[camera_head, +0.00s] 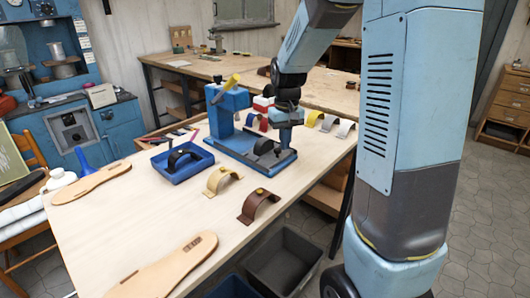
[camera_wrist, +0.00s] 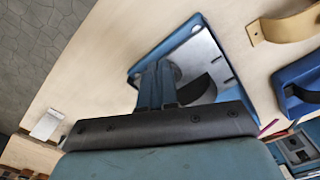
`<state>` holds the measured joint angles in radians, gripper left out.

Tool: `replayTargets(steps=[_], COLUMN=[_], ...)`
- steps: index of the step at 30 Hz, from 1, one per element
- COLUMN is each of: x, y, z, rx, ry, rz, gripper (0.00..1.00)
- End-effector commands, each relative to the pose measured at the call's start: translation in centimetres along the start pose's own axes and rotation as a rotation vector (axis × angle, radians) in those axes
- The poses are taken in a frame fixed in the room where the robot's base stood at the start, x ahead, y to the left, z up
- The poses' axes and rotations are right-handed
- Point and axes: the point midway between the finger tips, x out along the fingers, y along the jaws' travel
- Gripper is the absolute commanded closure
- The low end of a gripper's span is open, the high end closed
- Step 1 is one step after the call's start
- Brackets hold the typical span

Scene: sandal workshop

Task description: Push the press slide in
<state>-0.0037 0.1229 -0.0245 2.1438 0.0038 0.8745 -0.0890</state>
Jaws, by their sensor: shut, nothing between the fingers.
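The blue press (camera_head: 230,112) with a yellow handle (camera_head: 231,81) stands on the table, its blue base (camera_head: 284,161) reaching toward the right. The grey metal slide lies on this base; it shows as a bright plate in the wrist view (camera_wrist: 206,52). A dark curved strap (camera_head: 263,146) sits on the slide. My gripper (camera_head: 285,138) points down over the right end of the base. In the wrist view my gripper (camera_wrist: 160,80) is shut and empty, its fingers in front of the plate, hiding part of it. I cannot tell whether the fingers touch the slide.
A blue tray (camera_head: 190,173) with a dark strap stands left of the press. A tan strap (camera_head: 221,180) and a brown strap (camera_head: 259,206) lie in front. Several coloured straps are behind my gripper. Sole pieces (camera_head: 92,183) lie at the left.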

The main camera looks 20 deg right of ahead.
Motion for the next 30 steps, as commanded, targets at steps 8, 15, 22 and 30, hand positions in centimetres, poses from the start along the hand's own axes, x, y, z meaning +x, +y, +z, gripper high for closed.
replayTargets(steps=[8, 15, 22, 30], x=[1.2, 2.1, 2.1, 2.1], y=[0.0, 0.0, -0.2, -1.0], z=[0.0, 0.0, -0.5, -1.8], rx=[0.000, 0.000, -0.001, -0.001], ry=[-0.002, -0.002, -0.001, 0.000], rz=[0.000, 0.000, 0.000, 0.000], gripper=[1.00, 1.00, 1.00, 1.00])
